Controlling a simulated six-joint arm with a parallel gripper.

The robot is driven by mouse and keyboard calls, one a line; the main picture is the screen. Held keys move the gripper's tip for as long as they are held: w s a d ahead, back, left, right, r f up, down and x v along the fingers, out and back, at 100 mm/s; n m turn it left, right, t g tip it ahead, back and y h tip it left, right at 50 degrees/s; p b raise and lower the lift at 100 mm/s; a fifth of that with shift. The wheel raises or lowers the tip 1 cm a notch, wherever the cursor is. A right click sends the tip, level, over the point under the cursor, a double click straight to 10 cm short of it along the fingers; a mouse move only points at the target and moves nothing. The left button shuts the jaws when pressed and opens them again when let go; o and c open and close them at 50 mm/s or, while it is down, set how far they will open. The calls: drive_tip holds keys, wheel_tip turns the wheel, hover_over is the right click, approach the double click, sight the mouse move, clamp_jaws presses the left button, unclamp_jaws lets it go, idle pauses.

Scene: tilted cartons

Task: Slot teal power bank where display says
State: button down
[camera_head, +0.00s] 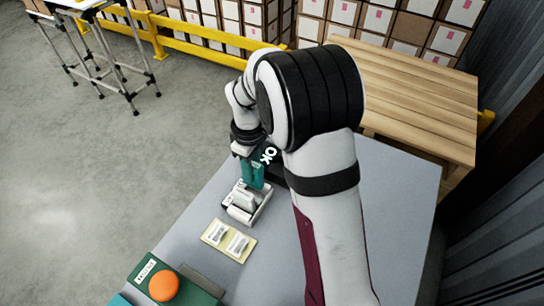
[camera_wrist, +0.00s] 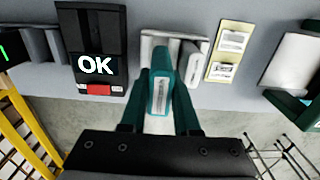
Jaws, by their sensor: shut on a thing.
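My gripper (camera_wrist: 160,100) is shut on the teal power bank (camera_wrist: 162,62), which has a pale grey label on its end. In the wrist view the power bank sits in front of a white holder (camera_wrist: 148,45) with a white block in it. The head view shows my gripper (camera_head: 250,162) above the same holder (camera_head: 238,212), with a teal piece between. I cannot tell whether the power bank touches the holder. A black display (camera_wrist: 92,30) reads "OK" in white and has a red part at its lower edge. My arm partly covers the display in the head view.
A yellow card (camera_head: 215,242) with two white labels lies in front of the holder. A grey slotted unit (camera_wrist: 40,45) and a green-lit screen stand left of the display in the wrist view.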

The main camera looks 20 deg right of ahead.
sight(254, 183)
drive_tip(key=shift+f, duration=3.05)
drive_tip(key=shift+f, duration=0.2)
drive_tip(key=c, duration=0.6)
unclamp_jaws()
drive_tip(key=c, duration=0.3)
drive_tip(key=shift+r, duration=0.15)
